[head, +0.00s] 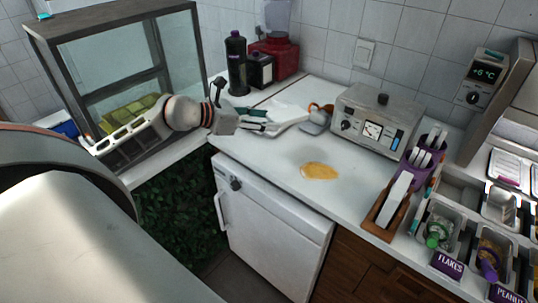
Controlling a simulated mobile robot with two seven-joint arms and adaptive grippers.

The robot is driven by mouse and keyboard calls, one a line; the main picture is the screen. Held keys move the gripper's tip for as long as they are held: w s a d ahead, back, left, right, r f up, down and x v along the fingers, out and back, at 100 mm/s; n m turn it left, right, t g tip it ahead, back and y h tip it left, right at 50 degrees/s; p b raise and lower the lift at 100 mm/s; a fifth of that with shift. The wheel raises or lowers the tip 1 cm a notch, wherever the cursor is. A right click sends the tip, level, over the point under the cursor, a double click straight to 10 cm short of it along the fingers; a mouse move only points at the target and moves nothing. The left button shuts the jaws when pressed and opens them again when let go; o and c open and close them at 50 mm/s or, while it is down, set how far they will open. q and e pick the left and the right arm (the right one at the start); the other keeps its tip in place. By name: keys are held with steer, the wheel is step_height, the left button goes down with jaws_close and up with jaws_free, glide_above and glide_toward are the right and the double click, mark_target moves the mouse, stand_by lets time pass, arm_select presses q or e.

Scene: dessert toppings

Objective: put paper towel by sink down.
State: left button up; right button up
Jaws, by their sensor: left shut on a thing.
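My left gripper (262,119) is over the back left of the white counter, its dark fingers reaching right. It is shut on a white, flat, crumpled piece that looks like the paper towel (290,115). Part of the towel is hidden by the fingers, and I cannot tell whether it touches the counter. I cannot make out a sink clearly. My right gripper is not in view.
A yellow-brown spill (320,171) lies on the counter (275,160). A metal appliance (371,120) stands behind it. A dark bottle (236,65) and a red machine (275,57) stand at the back. A glass case (125,65) is at left, topping tubs (440,225) at right.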

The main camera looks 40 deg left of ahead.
arm_select(q)
glide_above(265, 162)
step_height(265, 162, down, 10)
steer(key=shift+w+f+b, duration=0.1)
steer(key=shift+f+b, duration=0.05)
steer(key=shift+b, duration=0.15)
step_height(265, 162, down, 4)
steer(key=shift+b, duration=0.3)
steer(key=shift+f, duration=0.1)
steer(key=o, duration=0.8)
